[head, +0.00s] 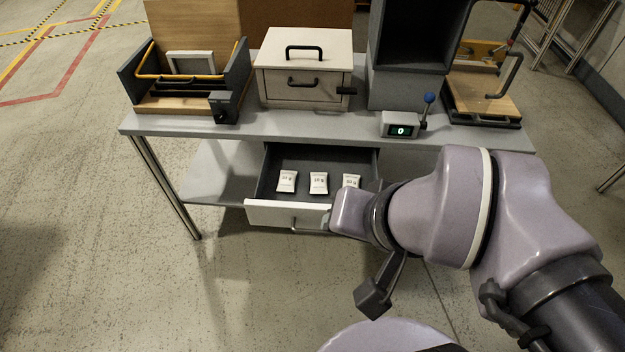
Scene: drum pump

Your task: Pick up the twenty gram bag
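Three small white bags lie in a row in the open drawer (268,180) under the bench: a left bag (287,181), a middle bag (318,183) and a right bag (351,181). Each has a printed gram label, too small to read surely, so I cannot tell which is the twenty gram bag. My gripper (332,221) is at the drawer's white front, near its right half and in front of the bags. My wrist hides most of it, and its fingers do not show clearly. All the bags lie apart from each other.
On the bench (300,122) stand a wooden-lidded box (185,103), a white cabinet (305,70), a display reading 0 (400,125) and a dark open box (403,85). The floor at left is clear.

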